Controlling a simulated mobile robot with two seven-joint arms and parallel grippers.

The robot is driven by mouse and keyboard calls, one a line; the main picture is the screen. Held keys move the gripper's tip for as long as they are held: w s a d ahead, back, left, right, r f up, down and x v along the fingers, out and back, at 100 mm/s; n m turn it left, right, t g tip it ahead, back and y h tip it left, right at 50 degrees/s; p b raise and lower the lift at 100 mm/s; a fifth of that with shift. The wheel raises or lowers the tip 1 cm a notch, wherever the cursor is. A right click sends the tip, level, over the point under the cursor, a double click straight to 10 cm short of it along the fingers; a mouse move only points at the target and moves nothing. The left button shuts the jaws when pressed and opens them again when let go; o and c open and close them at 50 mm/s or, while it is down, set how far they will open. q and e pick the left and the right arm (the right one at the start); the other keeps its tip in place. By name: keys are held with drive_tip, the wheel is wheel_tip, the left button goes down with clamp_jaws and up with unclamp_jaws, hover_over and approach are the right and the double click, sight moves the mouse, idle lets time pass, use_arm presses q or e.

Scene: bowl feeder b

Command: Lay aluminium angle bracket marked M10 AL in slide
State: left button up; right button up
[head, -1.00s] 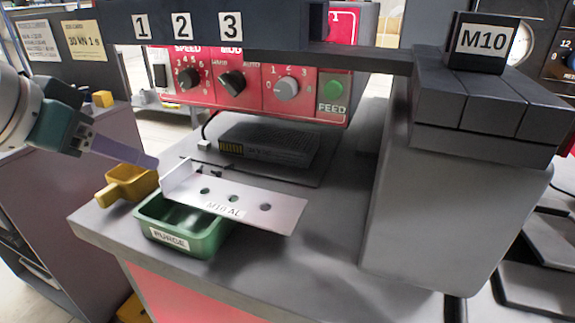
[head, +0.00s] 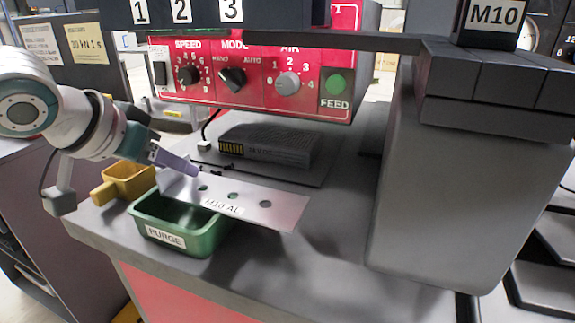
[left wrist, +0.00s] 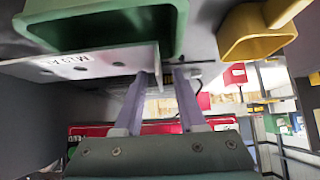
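The aluminium angle bracket (head: 245,205), a pale plate with a row of holes, is marked M10 AL. It overlaps the back right of the green PURGE tray (head: 205,245); I cannot tell what bears it. Its upturned flange at the left end is mostly hidden behind my left gripper (head: 190,170). In the left wrist view the bracket (left wrist: 100,62) reaches to the fingers of my left gripper (left wrist: 165,75), which are apart, with the flange edge between the tips. A dark ledge (head: 380,42) runs to a grooved grey block (head: 490,85); I cannot tell which part is the slide. My right gripper is out of view.
A yellow scoop (head: 128,178) lies left of the tray. A dark finned box (head: 268,146) sits behind the bracket, under the red control panel (head: 255,85). An M10 sign block (head: 490,22) stands on the grooved block. The front right table top is clear.

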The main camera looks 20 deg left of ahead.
use_arm(q)
clamp_jaws()
idle(1.2)
